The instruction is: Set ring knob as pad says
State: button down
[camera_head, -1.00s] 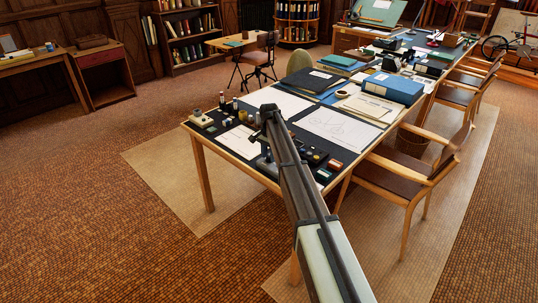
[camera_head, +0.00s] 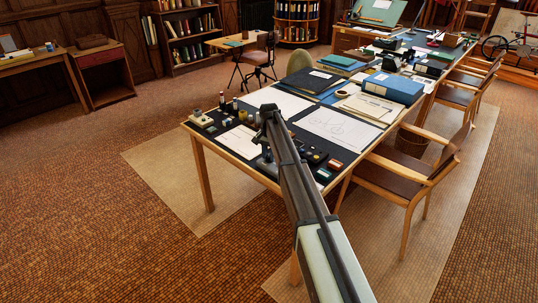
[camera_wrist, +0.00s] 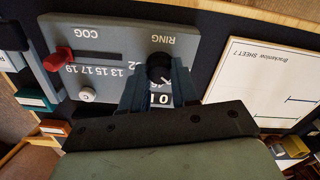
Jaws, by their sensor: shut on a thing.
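A grey panel (camera_wrist: 110,35) with the labels COG and RING fills the upper left of the wrist view, its lettering upside down. The black ring knob (camera_wrist: 159,66) sits below the RING label. My gripper (camera_wrist: 160,75) is shut on this knob, one finger on each side. Where the knob points is hard to tell.
The panel also has a red lever (camera_wrist: 57,60), a row of numbers and a round white button (camera_wrist: 87,95). Small coloured boxes lie left of it. In the head view, small bottles (camera_head: 228,104) and a large drawing (camera_head: 335,127) share the dark desk top.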

aim_at(269, 156)
jog(key=n, duration=0.5)
jog(key=shift+n, duration=0.4)
dwell(0.3)
jog(key=c, duration=0.8)
grip_release()
jog(key=shift+c, duration=0.2)
notch_tip(269, 156, up, 14)
jog(key=shift+f, duration=0.15)
